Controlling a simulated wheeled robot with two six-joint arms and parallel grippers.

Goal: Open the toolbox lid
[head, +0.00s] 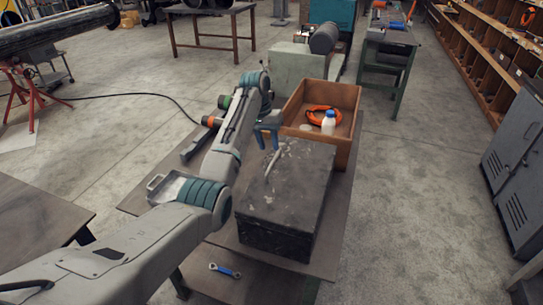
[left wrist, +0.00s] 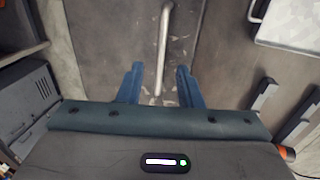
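The dark, scuffed toolbox (head: 285,205) stands on the bench with its lid down. A pale bar handle (head: 272,163) lies along the lid top. My left gripper (head: 268,138) is over the back part of the lid. In the left wrist view, its two blue fingers (left wrist: 158,82) are apart, and the handle (left wrist: 162,45) runs between them without visible contact. The lid (left wrist: 115,40) fills the middle of that view. I cannot tell the exact height of the fingers above the lid. My right gripper is in neither view.
A wooden box (head: 343,97) behind the toolbox holds an orange coil (head: 318,117) and a white bottle (head: 328,124). A metal tray (head: 172,187) lies left of the toolbox, partly behind my arm.

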